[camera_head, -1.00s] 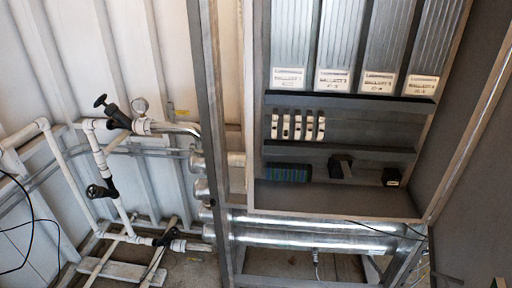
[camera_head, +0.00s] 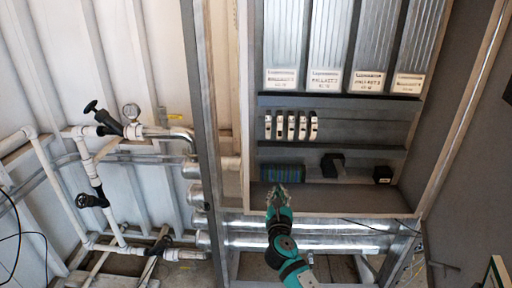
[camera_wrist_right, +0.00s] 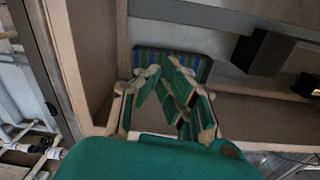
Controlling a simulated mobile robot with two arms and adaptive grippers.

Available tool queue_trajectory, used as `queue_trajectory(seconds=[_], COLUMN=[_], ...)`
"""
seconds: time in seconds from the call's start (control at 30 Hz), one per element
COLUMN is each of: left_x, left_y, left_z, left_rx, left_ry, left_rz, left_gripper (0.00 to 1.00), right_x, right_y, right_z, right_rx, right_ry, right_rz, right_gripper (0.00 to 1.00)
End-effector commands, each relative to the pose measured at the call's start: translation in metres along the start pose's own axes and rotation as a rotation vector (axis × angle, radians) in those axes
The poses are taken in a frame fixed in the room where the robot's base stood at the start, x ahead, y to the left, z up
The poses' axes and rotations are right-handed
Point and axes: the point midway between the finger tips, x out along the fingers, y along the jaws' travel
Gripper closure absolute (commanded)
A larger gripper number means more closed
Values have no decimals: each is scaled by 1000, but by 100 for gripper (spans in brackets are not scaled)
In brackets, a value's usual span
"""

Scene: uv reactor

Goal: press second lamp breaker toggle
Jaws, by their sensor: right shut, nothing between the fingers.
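A row of several white breakers with dark toggles (camera_head: 291,126) sits on a rail in the open cabinet, below the ballasts. Their labels are too small to read, and I cannot tell each toggle's position. The second breaker from the left (camera_head: 279,126) looks like its neighbours. My right gripper (camera_head: 277,190) is shut and empty at the cabinet's lower edge, below and apart from the breakers. In the right wrist view my gripper (camera_wrist_right: 172,78) points toward the striped terminal block, and the breakers are out of sight. My left gripper is not in view.
A striped blue-green terminal block (camera_head: 283,174), also in the wrist view (camera_wrist_right: 190,64), lies below the breakers. A black switch (camera_head: 332,165) and a small dark box (camera_head: 382,174) are to its right. A grey duct (camera_head: 330,150) runs between breakers and block. Metal tubes (camera_head: 350,225) run below the cabinet.

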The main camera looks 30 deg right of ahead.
Motion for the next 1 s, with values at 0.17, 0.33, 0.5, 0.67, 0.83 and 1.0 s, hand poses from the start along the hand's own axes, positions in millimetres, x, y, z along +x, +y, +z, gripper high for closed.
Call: queue_trajectory(seconds=[0.17,0.33,0.5,0.67,0.83,1.0], left_x=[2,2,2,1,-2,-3], left_y=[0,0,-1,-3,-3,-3], left_z=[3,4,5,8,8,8], left_rx=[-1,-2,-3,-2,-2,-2], left_ry=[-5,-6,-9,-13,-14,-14], left_rz=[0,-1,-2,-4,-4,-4], left_gripper=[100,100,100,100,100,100], right_x=[3,3,3,7,30,66], right_y=[1,1,1,1,0,0], right_z=[57,68,68,68,74,78], right_rx=[-138,-171,-170,-169,-169,-167], right_ry=[-125,-148,-147,-147,-148,-147], right_rz=[-27,-37,-36,-36,-38,-37], right_gripper=[100,100,100,100,100,100])
